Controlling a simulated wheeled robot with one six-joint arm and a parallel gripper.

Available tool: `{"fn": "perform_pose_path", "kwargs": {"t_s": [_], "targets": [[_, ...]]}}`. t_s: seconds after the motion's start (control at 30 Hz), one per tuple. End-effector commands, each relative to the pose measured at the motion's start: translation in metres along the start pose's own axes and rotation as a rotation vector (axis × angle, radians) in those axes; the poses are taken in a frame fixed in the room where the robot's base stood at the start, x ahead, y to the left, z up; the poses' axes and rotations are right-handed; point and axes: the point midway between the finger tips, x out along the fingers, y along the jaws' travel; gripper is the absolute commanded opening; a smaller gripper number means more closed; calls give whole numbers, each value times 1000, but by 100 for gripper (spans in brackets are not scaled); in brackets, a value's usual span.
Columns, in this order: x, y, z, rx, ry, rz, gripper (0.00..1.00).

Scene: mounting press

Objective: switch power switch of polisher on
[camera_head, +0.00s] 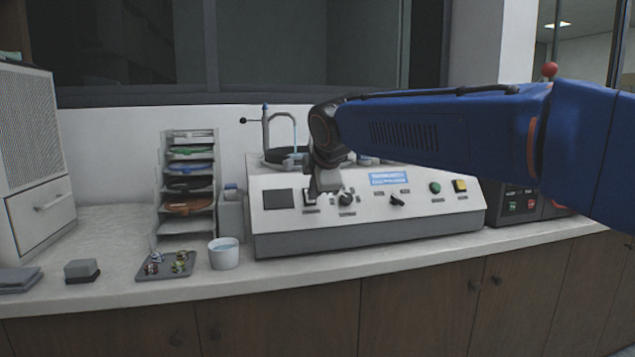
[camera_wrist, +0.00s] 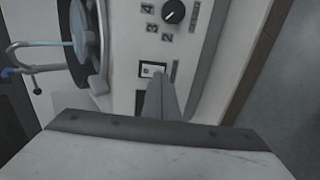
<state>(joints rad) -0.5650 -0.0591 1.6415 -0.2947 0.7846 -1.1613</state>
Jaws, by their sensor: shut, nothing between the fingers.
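The polisher (camera_head: 268,221) is a light grey machine with a sloped control panel and a round bowl on top, standing on the counter. Its power switch (camera_wrist: 151,69) is a small white rocker in a dark frame, seen in the wrist view beside a black knob (camera_wrist: 173,12). My gripper (camera_head: 320,190) is shut and empty, pointing down in front of the panel's left part. In the wrist view its fingertips (camera_wrist: 158,80) reach the switch's lower right edge. I cannot tell whether they touch it. In the head view the gripper partly covers the switch.
A white cup (camera_head: 223,254), a small tray (camera_head: 150,273) and a rack of discs (camera_head: 163,185) stand left. A dark machine (camera_head: 520,203) stands right.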

Motion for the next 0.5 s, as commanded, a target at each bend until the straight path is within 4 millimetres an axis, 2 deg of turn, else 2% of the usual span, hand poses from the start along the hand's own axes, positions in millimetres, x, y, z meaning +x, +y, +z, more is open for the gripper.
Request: {"fn": "perform_pose_path", "kwargs": {"t_s": [0.2, 0.5], "targets": [[18, 0, 0, 0, 0, -1, 0], [21, 0, 0, 0, 0, 0, 0]]}}
